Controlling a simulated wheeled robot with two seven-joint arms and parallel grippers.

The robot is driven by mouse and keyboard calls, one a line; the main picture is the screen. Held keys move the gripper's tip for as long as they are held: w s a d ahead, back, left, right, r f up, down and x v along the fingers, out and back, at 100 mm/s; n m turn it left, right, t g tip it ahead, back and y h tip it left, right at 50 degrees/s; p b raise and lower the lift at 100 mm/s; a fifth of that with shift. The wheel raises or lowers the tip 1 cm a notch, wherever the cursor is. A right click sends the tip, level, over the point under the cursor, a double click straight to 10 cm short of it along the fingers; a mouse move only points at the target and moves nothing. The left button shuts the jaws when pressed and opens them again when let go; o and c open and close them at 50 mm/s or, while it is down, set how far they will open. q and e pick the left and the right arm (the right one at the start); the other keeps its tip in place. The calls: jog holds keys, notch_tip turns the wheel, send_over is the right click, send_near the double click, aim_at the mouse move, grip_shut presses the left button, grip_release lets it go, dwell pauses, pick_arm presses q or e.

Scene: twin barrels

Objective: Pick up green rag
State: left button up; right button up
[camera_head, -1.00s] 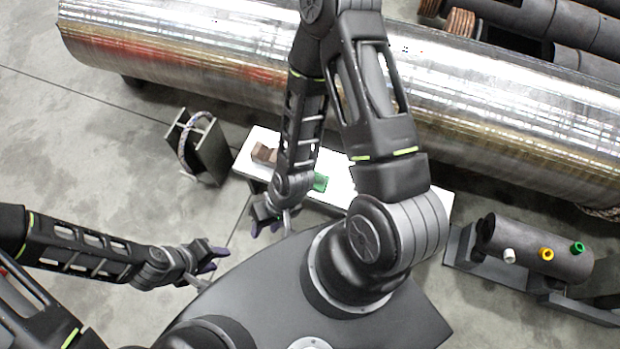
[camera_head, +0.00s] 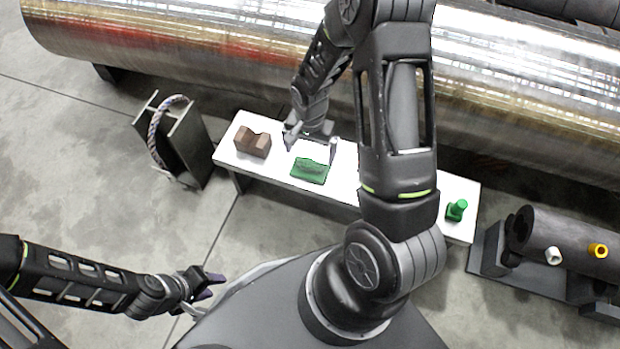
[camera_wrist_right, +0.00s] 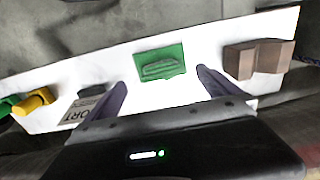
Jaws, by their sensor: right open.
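The green rag (camera_head: 310,171) lies flat on the white bench (camera_head: 283,180), right of a brown notched block, in the head view. In the right wrist view the rag (camera_wrist_right: 160,62) lies ahead of and between the two finger tips. My right gripper (camera_head: 312,147) is open and empty, just behind the rag in the head view; the fingers also show in the right wrist view (camera_wrist_right: 158,88). It does not visibly touch the rag. My left gripper (camera_head: 206,293) is off to the lower left, away from the bench; its fingers look spread and hold nothing visible.
The brown block (camera_head: 252,142) and a green plug (camera_head: 456,210) stand on the bench; a yellow plug (camera_wrist_right: 34,101) shows in the wrist view. A large metal cylinder (camera_head: 220,65) lies behind. A steel beam piece with rope (camera_head: 185,140) stands left. A dark pipe on blocks (camera_head: 570,243) is right.

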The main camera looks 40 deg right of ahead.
aim_at(310, 163)
jog(key=shift+d+r, duration=0.1)
jog(key=shift+d, duration=0.05)
jog(key=shift+f+b, duration=0.3)
jog(key=shift+f, duration=1.05)
notch_tip(310, 163, down, 5)
jog(key=shift+f+b, duration=0.15)
jog(key=shift+b, duration=0.85)
jog(key=shift+w, duration=0.1)
